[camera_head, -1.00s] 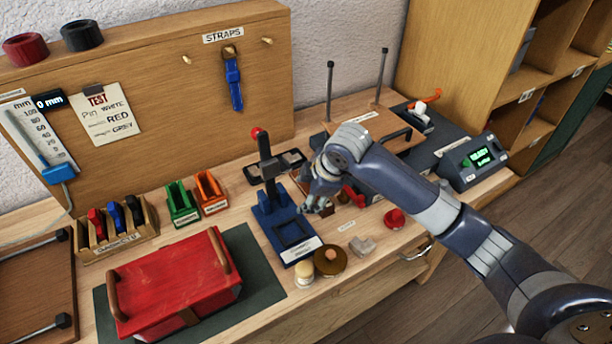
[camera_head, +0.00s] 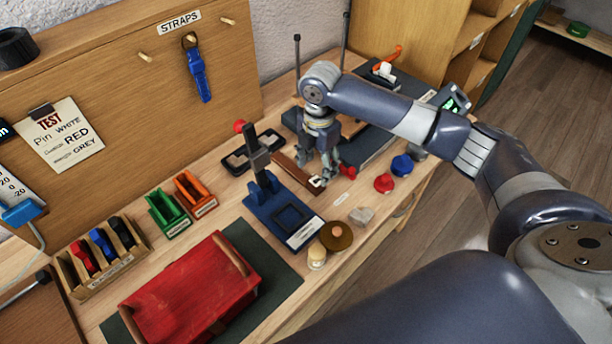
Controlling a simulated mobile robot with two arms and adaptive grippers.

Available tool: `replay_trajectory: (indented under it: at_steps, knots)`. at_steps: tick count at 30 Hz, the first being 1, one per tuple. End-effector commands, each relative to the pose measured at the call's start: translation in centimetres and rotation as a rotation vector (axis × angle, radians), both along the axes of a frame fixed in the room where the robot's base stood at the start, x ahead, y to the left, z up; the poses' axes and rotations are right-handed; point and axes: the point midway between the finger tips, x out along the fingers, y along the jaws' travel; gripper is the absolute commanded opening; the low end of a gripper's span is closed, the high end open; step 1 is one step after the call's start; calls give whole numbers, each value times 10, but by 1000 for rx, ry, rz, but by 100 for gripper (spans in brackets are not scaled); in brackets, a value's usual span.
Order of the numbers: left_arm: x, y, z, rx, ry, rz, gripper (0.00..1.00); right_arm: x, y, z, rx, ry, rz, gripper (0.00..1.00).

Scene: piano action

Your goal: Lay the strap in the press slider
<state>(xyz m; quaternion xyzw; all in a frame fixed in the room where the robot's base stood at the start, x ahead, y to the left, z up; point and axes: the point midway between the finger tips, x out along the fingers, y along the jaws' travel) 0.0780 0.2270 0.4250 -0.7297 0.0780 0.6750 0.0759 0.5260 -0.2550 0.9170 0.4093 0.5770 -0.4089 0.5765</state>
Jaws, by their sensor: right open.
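A blue strap (camera_head: 198,75) hangs from a peg under the STRAPS sign on the wooden back board. The blue press (camera_head: 268,190) stands on the bench, with a dark upright and a red knob (camera_head: 239,126). Its low front part, with a dark square recess (camera_head: 291,215), looks empty. A flat brown strip (camera_head: 290,168) lies on the bench right of the press; I cannot tell if it is a strap. My right gripper (camera_head: 325,177) points down, open, over the strip's near end, where a small pale piece (camera_head: 318,182) shows. Contact is unclear. My left gripper is out of view.
A red box (camera_head: 190,290) on a dark mat stands at front left. Green (camera_head: 168,213) and orange (camera_head: 195,194) bins are behind it. Red (camera_head: 384,183) and blue (camera_head: 402,165) knobs and a round brown piece (camera_head: 337,235) lie near the front edge.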

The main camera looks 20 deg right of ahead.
Motion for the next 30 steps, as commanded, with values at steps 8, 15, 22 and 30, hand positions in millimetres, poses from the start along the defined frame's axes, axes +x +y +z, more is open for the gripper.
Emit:
replay_trajectory:
  at_steps: [8, 15, 22, 30]
  knots:
    - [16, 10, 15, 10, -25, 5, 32, -2, -4, -38, -1, 4, -1, 57]
    - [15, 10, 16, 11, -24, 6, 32, -1, -5, -51, -1, 0, 0, 57]
    - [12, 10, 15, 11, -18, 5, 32, -1, -5, -51, -1, 0, 0, 34]
    - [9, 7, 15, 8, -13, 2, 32, -1, -5, -50, -1, 0, 0, 5]
